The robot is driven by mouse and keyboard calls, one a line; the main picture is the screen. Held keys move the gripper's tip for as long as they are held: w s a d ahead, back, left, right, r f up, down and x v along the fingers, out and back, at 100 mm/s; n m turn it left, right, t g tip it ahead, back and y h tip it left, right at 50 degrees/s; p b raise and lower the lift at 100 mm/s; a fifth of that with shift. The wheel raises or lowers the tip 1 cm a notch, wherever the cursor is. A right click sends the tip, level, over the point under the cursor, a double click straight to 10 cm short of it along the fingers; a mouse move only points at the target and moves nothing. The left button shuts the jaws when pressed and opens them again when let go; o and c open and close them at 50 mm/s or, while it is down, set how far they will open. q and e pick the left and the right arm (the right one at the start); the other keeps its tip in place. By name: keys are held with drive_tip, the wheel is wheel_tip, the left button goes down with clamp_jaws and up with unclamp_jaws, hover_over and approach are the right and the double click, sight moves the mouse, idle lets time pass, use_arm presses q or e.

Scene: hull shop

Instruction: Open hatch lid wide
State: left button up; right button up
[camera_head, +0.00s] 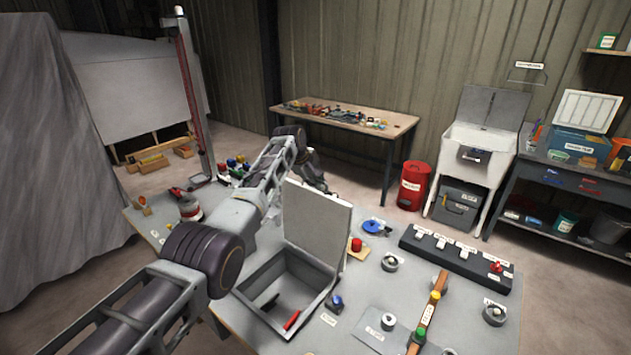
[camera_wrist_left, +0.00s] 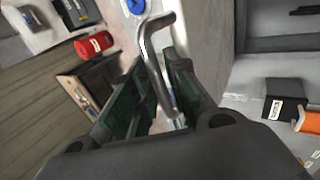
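The grey hatch lid (camera_head: 316,222) stands roughly upright at the far side of the square hatch frame (camera_head: 262,317). In the left wrist view, a bent metal handle (camera_wrist_left: 147,40) passes between the two dark fingers of my left gripper (camera_wrist_left: 161,62). The fingers look apart, with a gap beside the bar. Firm contact cannot be made out. My right gripper is not in view.
The bench holds a red button (camera_head: 356,244), a blue round part (camera_head: 372,227), a black switch strip (camera_head: 456,258) and a wooden bar (camera_head: 428,312) right of the hatch. A red-white post (camera_head: 188,90) stands back left. A red bin (camera_head: 412,186) is on the floor beyond.

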use_arm(q)
drive_tip(key=shift+o, duration=0.9)
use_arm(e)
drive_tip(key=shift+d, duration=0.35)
use_arm(q)
drive_tip(key=shift+s+r, duration=0.1)
drive_tip(key=shift+s+a+r, duration=0.2)
drive_tip(key=shift+a+r, duration=0.05)
drive_tip(key=shift+r, duration=0.25)
drive_tip(key=v, duration=1)
drive_tip(key=shift+r, duration=0.3)
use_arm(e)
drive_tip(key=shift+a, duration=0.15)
use_arm(q)
drive_tip(key=shift+s, duration=0.1)
